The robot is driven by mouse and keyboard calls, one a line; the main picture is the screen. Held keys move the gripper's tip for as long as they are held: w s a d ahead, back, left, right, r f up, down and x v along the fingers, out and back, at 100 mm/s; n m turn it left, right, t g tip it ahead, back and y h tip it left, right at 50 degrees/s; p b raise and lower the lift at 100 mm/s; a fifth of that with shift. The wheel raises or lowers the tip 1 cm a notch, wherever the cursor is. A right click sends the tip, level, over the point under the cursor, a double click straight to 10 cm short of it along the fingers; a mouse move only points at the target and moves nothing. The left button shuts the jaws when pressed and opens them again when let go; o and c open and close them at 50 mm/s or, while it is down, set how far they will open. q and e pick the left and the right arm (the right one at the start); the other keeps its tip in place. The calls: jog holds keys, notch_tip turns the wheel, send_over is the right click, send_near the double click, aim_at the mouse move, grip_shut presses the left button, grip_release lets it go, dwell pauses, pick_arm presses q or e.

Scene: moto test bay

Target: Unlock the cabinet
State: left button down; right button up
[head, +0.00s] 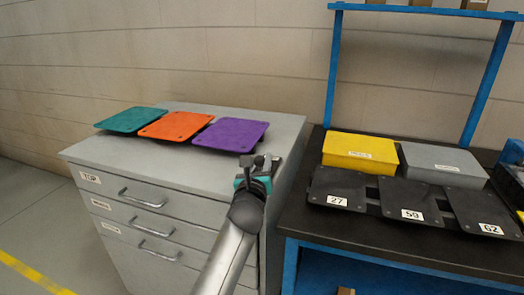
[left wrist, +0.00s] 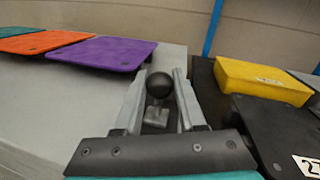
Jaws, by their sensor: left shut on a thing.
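The grey cabinet (head: 270,128) stands left of centre in the head view, with three shut, labelled drawers. My left gripper (head: 256,166) is at the right edge of its top. In the left wrist view a black ball knob (left wrist: 159,85) stands on a small grey metal block (left wrist: 155,117) at the cabinet's edge. The fingers of my left gripper (left wrist: 160,78) lie on both sides of the knob and are shut on it. In the head view the gripper mostly hides the knob. My right gripper is not in view.
Teal (head: 131,120), orange (head: 176,125) and purple (head: 231,134) plates lie on the cabinet top. The dark workbench (head: 380,242) on the right carries a yellow box (head: 360,151), a grey box (head: 445,166) and black plates numbered 27, 59 and 62.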

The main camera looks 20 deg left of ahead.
pick_arm(q)
jog(key=shift+s+f, duration=0.1)
jog(key=shift+f, duration=0.1)
jog(key=c, duration=0.9)
grip_release()
jog(key=o, duration=0.3)
jog(key=shift+s+r, duration=0.15)
jog(key=shift+s, duration=0.05)
jog(key=shift+o, duration=0.4)
jog(key=shift+w, duration=0.1)
jog(key=shift+w, duration=0.1)
